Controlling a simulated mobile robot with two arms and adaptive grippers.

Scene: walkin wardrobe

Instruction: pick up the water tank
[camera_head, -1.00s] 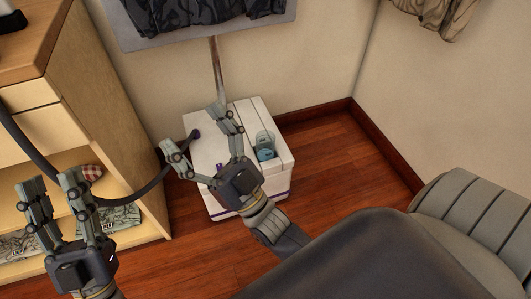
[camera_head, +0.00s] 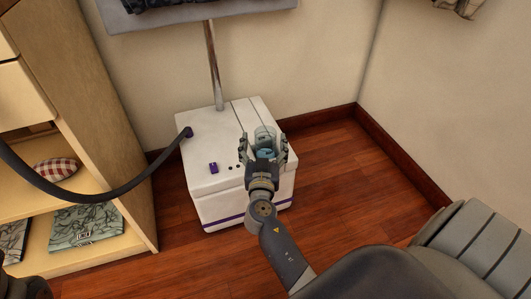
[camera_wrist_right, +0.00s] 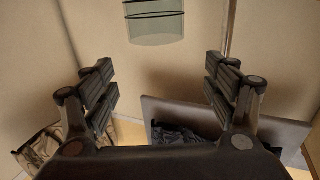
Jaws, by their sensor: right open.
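The water tank (camera_head: 265,133) is a small see-through container with a bluish part, on the right side of the top of a white box-shaped appliance (camera_head: 212,178). My right gripper (camera_head: 264,146) is open at the tank, with one finger to each side of it in the head view, and hides its lower part. In the right wrist view the tank (camera_wrist_right: 155,28) shows at the top, ahead of the spread fingers (camera_wrist_right: 160,68), with nothing between them. I cannot tell whether a finger touches it. My left gripper is not in clear view.
A dark hose (camera_head: 95,196) runs from the appliance to the left. A metal pole (camera_head: 214,65) rises behind it to a grey board (camera_head: 200,15). Wooden shelves (camera_head: 110,130) with folded clothes (camera_head: 85,225) stand at the left. The wooden floor (camera_head: 345,175) to the right is clear.

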